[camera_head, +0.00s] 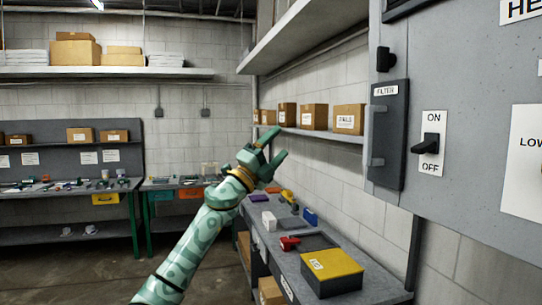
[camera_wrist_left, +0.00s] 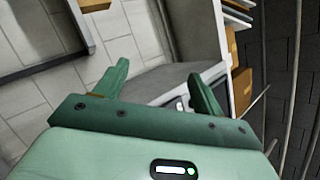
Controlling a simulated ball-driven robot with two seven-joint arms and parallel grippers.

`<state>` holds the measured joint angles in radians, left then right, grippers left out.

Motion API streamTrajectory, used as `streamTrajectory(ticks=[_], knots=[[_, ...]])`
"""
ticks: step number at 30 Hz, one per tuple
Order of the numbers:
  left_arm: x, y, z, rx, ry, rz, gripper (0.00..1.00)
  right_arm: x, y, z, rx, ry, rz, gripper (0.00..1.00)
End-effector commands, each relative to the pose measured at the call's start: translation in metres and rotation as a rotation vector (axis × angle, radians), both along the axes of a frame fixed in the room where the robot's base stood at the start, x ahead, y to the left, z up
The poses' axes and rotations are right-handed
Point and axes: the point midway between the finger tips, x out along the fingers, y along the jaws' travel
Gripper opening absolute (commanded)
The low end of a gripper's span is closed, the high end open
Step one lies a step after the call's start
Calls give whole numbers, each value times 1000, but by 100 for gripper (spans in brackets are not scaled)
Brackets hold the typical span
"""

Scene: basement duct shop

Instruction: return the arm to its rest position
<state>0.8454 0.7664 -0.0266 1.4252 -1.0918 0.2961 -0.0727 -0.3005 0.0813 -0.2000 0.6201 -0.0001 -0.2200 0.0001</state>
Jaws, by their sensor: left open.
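My left arm comes in from the lower left in the head view, green with a pale pattern. Its left gripper (camera_head: 272,153) is raised in the air above the far end of the right-hand bench. The fingers are apart with nothing between them. The left wrist view also shows the left gripper (camera_wrist_left: 158,88) with its two green fingers spread and empty, tilted toward wall blocks and a grey surface. My right gripper is in neither view.
A grey cabinet (camera_head: 465,80) with an ON/OFF switch (camera_head: 430,145) and a filter door (camera_head: 388,135) stands close at right. The right-hand bench (camera_head: 370,285) holds a yellow-lidded box (camera_head: 333,272) and a red item (camera_head: 289,243). A shelf (camera_head: 330,133) with cardboard boxes runs behind the gripper. Floor (camera_head: 100,270) at left is open.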

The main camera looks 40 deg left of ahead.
Motion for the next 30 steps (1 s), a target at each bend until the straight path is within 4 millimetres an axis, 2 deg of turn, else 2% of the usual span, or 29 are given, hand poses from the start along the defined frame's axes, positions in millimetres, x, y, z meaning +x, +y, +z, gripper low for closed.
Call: streamTrajectory(ticks=[3, 7, 23, 26, 29, 30], knots=[[6, 3, -12, -36, 21, -2, 69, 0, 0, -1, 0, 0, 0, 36], [9, 5, -18, -53, 30, -5, 69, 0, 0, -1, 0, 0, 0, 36], [9, 5, -19, -56, 31, -5, 69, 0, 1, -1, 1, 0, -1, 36], [9, 11, -18, -83, 27, 7, 69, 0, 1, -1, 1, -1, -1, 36], [22, 40, -39, -239, 65, 25, 69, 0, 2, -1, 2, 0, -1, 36], [33, 47, -62, -319, 101, 26, 69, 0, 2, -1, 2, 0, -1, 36]])
